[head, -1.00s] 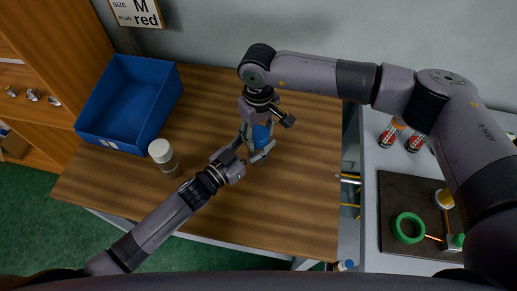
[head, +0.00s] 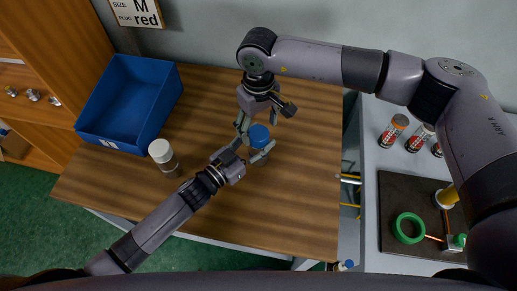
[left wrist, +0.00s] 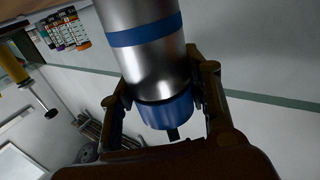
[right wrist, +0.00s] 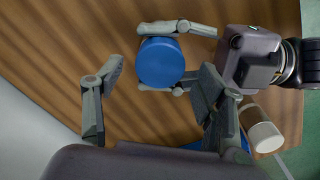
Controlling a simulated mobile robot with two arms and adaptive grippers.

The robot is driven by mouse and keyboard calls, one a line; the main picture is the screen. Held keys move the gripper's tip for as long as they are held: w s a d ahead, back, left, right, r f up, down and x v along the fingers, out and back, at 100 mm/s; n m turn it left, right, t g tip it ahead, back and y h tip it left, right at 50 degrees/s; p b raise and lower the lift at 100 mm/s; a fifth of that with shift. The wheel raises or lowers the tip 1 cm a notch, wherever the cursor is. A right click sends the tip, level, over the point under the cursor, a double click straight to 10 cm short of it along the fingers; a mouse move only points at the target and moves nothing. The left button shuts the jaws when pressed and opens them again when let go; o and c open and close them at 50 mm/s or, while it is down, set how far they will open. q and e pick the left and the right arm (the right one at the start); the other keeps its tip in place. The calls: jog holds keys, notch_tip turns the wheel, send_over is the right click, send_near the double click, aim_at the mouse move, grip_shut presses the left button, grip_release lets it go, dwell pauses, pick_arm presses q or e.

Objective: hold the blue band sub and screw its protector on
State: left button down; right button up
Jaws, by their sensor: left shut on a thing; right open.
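The blue band sub is a silver metal cylinder with a blue band (left wrist: 145,30) in the left wrist view. A blue protector (left wrist: 168,110) sits at its end, with a dark ring between it and the metal; how far it is screwed on I cannot tell. The protector also shows from above in the head view (head: 257,136) and the right wrist view (right wrist: 161,62). My left gripper (head: 254,153) is shut around the sub, which stands upright above or on the table. My right gripper (right wrist: 158,100) is open and empty, its fingers apart from the protector.
A blue bin (head: 128,105) stands at the table's back left. A white-capped cylinder (head: 162,153) stands between it and my left arm. The right bench holds several orange- and red-marked bottles (head: 394,131) and a green ring (head: 409,228) on a dark mat. The wooden table's front right is clear.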

aim_at(259, 133)
jog(key=shift+r, duration=0.55)
jog(key=shift+r+n, duration=0.35)
jog(key=shift+n, duration=0.05)
jog(key=shift+c, duration=1.4)
notch_tip(259, 133, up, 3)
jog(key=n, duration=0.3)
jog(key=shift+f+n, duration=0.1)
jog(key=shift+n, duration=0.2)
jog(key=shift+f, duration=4.05)
jog(key=shift+c, duration=0.4)
